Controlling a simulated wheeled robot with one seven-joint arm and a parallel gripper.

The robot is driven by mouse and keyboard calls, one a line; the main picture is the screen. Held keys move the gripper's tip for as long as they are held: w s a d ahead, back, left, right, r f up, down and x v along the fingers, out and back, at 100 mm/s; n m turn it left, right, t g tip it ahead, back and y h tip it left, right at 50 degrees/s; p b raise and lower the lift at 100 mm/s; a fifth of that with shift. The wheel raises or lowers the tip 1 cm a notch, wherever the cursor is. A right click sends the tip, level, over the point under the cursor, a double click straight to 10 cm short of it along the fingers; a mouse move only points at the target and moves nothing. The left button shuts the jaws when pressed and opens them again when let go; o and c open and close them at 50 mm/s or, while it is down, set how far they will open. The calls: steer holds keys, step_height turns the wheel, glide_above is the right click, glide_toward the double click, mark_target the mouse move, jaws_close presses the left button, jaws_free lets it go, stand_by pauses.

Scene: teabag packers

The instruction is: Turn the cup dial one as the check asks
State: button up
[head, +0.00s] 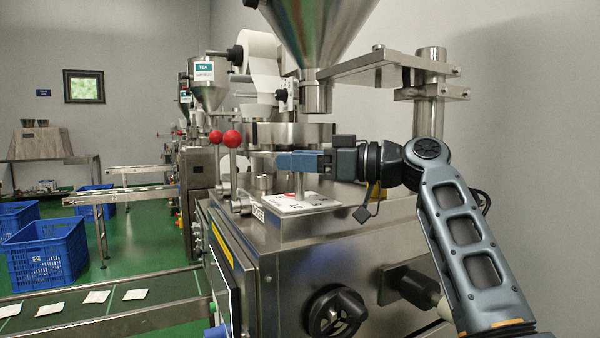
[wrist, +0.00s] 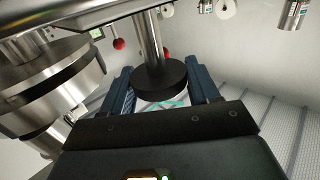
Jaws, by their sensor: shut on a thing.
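My gripper (head: 284,160) reaches in from the right, level with the steel turret of the nearest machine. In the wrist view its two blue fingers (wrist: 160,88) stand on either side of a round black knob (wrist: 158,92) on a steel shaft, which I take to be cup dial one. The fingers are shut on the knob. In the head view the fingers hide the knob. A white plate with small markings (head: 315,202) lies below, with a steel post (head: 298,186) rising from it. Its markings are too small to read.
A steel hopper (head: 318,35) and a bracket arm (head: 365,66) hang above my gripper. Two red-knobbed levers (head: 233,138) stand just left. A black handwheel (head: 335,314) is on the machine's front. A conveyor with white packets (head: 95,297) and blue crates (head: 45,252) lie left.

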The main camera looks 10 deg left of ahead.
steer(key=shift+g, duration=0.3)
steer(key=o, duration=1)
steer(key=shift+c, duration=0.2)
steer(key=shift+d, duration=0.1)
steer(key=d, duration=0.3)
steer(key=s+d, duration=0.1)
steer(key=d, duration=0.3)
steer(key=shift+s+d, duration=0.2)
steer(key=shift+d, duration=0.05)
